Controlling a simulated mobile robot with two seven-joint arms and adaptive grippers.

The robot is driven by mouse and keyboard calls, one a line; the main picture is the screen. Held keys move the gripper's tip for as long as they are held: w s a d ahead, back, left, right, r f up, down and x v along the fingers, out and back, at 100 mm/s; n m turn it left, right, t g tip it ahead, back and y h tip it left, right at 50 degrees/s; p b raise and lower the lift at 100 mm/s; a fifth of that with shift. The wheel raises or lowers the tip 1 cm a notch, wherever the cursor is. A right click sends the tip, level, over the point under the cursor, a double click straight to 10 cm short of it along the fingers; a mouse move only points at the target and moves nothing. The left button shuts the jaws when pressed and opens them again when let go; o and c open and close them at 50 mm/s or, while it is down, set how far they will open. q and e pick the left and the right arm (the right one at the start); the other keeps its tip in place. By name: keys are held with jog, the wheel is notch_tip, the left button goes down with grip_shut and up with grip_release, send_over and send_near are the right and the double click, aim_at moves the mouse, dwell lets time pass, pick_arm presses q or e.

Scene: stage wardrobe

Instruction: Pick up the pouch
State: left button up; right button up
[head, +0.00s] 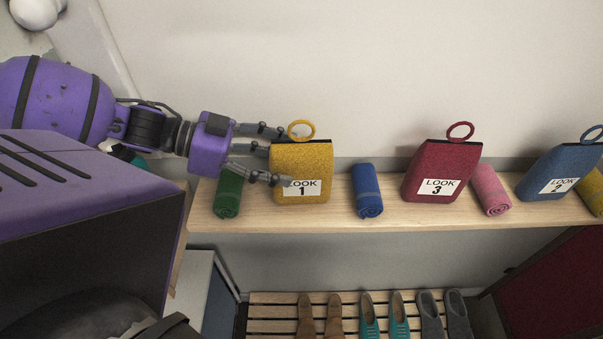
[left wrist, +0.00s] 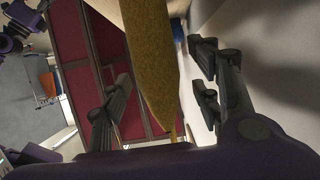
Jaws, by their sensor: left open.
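A yellow pouch (head: 306,158) marked LOOK 1 stands upright on the wooden shelf, with a yellow ring on top. My left gripper (head: 282,156) is open at its left side, with fingers at the pouch's far and near faces. In the left wrist view the yellow pouch (left wrist: 150,60) shows edge-on between the spread fingers of the gripper (left wrist: 160,95), with space on both sides. A red pouch (head: 436,165) marked LOOK 3 and a blue pouch (head: 558,172) marked LOOK 2 stand farther right. My right gripper is not seen.
The shelf (head: 330,222) runs along a pale wall close behind. Below, a slatted rack (head: 270,312) holds pairs of shoes (head: 385,312).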

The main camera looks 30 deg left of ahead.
aim_at(302, 168)
pick_arm(q)
jog(key=shift+b+x, duration=0.35)
jog(key=shift+x, duration=0.75)
jog(key=shift+w+d+f+b, duration=0.45)
jog(key=shift+d+f+b, duration=0.15)
jog(key=shift+d+f, duration=0.1)
jog(key=shift+w+d, duration=0.15)
jog(key=shift+d, duration=0.15)
jog(key=shift+w, duration=0.1)
jog(key=shift+r, duration=0.15)
jog(key=shift+c, duration=1)
jog(key=c, duration=0.9)
jog(key=shift+c, duration=1.3)
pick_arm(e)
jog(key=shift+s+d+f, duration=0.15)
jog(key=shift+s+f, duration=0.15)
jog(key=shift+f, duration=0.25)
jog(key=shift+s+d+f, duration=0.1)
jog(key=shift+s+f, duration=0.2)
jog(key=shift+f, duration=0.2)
